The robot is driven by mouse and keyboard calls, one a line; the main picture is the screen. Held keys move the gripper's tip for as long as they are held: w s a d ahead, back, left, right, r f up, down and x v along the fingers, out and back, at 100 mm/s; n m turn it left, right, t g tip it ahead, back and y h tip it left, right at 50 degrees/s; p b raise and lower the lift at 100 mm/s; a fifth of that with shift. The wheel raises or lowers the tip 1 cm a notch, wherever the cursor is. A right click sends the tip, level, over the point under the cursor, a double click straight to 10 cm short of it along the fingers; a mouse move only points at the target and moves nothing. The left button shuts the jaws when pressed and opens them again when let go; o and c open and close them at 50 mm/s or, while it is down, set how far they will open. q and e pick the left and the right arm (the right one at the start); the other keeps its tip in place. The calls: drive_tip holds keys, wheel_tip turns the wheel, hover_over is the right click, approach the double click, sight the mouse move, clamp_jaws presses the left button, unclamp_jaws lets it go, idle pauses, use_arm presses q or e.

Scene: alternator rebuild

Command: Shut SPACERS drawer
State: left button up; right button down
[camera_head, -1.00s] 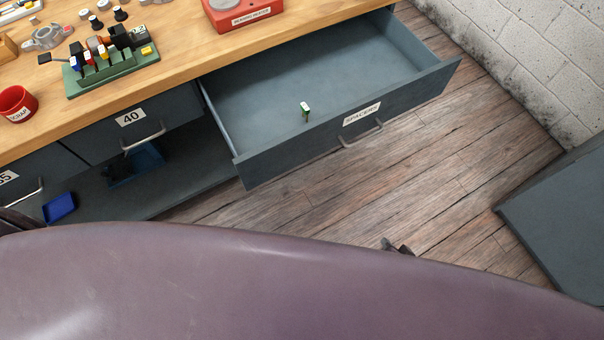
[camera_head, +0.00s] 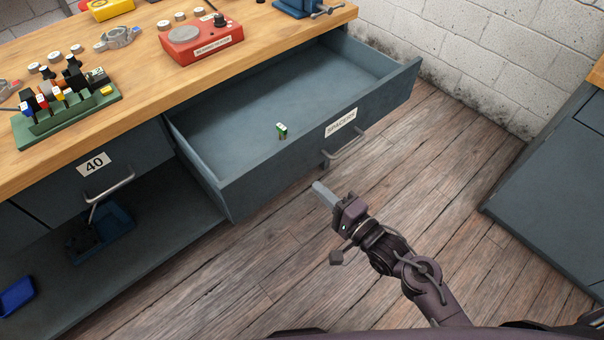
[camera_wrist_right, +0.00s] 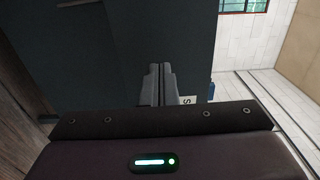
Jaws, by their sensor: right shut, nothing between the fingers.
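The SPACERS drawer (camera_head: 300,160) is pulled out from the bench, with its label (camera_head: 341,122) and bar handle (camera_head: 345,148) on the front. A small green and white item (camera_head: 282,130) is inside it; the rest of the visible drawer floor is bare. My right gripper (camera_head: 319,187) is shut and empty, in front of the drawer and a little below the handle in the picture. In the right wrist view, its closed fingers (camera_wrist_right: 161,84) point at a dark blue-grey surface, with a bit of a white label beside them. My left gripper is not in view.
The wooden bench top (camera_head: 150,75) carries a red box (camera_head: 200,40), a green rack (camera_head: 65,115) and small parts. Drawer 40 (camera_head: 85,165) is at left, above blue bins (camera_head: 100,230). A grey cabinet (camera_head: 550,190) stands at right. Wood floor between is clear.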

sight(294, 166)
drive_tip(key=x, duration=0.6)
drive_tip(key=shift+w+a, duration=0.25)
drive_tip(key=shift+w, duration=0.05)
drive_tip(key=shift+w, duration=0.1)
